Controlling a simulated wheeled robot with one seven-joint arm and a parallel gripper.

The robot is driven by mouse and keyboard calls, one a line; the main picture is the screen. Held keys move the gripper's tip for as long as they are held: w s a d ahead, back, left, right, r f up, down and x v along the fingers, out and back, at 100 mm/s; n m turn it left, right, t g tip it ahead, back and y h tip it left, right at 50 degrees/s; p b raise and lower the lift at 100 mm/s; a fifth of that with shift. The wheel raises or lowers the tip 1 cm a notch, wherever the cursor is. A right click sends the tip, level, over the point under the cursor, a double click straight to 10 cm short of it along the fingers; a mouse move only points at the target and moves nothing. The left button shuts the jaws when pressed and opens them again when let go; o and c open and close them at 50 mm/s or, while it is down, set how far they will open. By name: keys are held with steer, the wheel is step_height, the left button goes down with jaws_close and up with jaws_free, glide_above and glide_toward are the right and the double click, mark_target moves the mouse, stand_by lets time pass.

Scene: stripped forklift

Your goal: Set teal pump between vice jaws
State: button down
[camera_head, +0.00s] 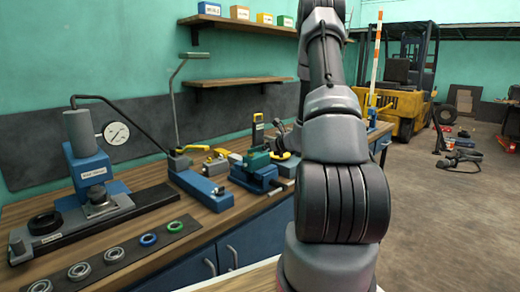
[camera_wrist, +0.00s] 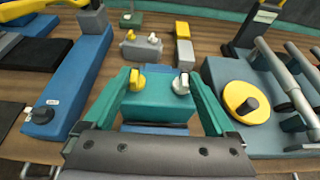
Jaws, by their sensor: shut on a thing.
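The teal pump (camera_wrist: 158,104) is a teal block with one yellow and one pale knob on top. It sits in the middle of the wrist view between the green fingers of my gripper (camera_wrist: 158,84), which appears shut on its sides. A blue surface of the vice (camera_wrist: 155,129) shows just below the pump. In the head view the teal pump (camera_head: 257,158) is at the blue vice (camera_head: 258,180) on the bench, left of my arm. The vice jaws are mostly hidden, so I cannot tell whether the pump is seated between them.
A long blue block (camera_wrist: 70,80) lies left of the pump. A blue fixture with a yellow disc (camera_wrist: 246,102) stands close on the right. A small grey block (camera_wrist: 142,48) with knobs lies behind. A press (camera_head: 90,165) stands farther left on the bench. Shelves hang above.

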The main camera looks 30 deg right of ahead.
steer(key=shift+f, duration=0.65)
jaws_free()
steer(key=shift+f, duration=0.1)
steer(key=shift+r, duration=4.05)
